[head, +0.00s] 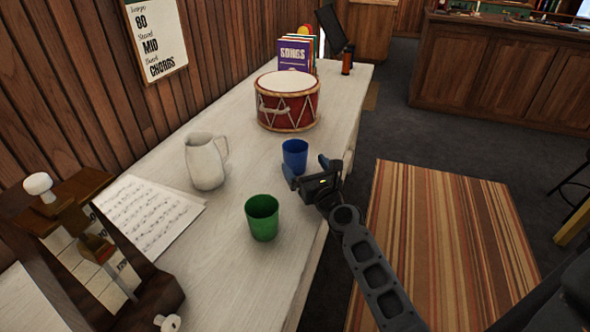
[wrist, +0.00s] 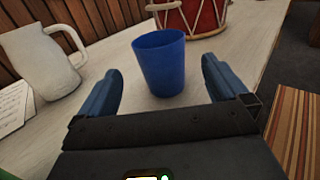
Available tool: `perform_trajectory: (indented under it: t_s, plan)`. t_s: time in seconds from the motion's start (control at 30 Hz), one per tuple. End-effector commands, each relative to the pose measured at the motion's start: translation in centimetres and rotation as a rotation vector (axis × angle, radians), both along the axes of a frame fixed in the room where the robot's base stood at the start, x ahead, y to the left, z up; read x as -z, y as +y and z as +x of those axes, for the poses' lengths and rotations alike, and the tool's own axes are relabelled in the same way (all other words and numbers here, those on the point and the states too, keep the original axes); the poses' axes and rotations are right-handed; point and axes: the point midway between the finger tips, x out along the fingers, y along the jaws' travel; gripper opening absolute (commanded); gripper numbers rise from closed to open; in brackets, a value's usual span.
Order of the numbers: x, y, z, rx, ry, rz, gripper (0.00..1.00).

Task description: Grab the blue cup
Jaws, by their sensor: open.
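The blue cup (head: 295,156) stands upright on the pale wooden table, near its right edge. In the wrist view the blue cup (wrist: 161,62) is ahead of my gripper, roughly centred between the fingers. My gripper (head: 306,172) is open and empty, beside the cup on its near right side. In the wrist view, the two blue fingertips of my gripper (wrist: 160,76) are spread to the left and right of the cup, with a gap on each side. Whether the cup's near wall lies between the fingertips is hard to tell.
A green cup (head: 262,217) stands nearer on the table (head: 190,240). A white pitcher (head: 205,161) is to the left, by sheet music (head: 148,212). A red drum (head: 289,101) stands behind the blue cup. A striped rug (head: 440,240) lies on the floor at right.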

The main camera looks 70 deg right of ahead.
Motion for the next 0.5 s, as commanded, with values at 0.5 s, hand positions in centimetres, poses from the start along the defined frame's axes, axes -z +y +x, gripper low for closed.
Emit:
perform_trajectory:
  t_s: [0.5]
  plan:
    - [1.2,-3.4,3.5,0.001,0.001,-0.002,1.00]
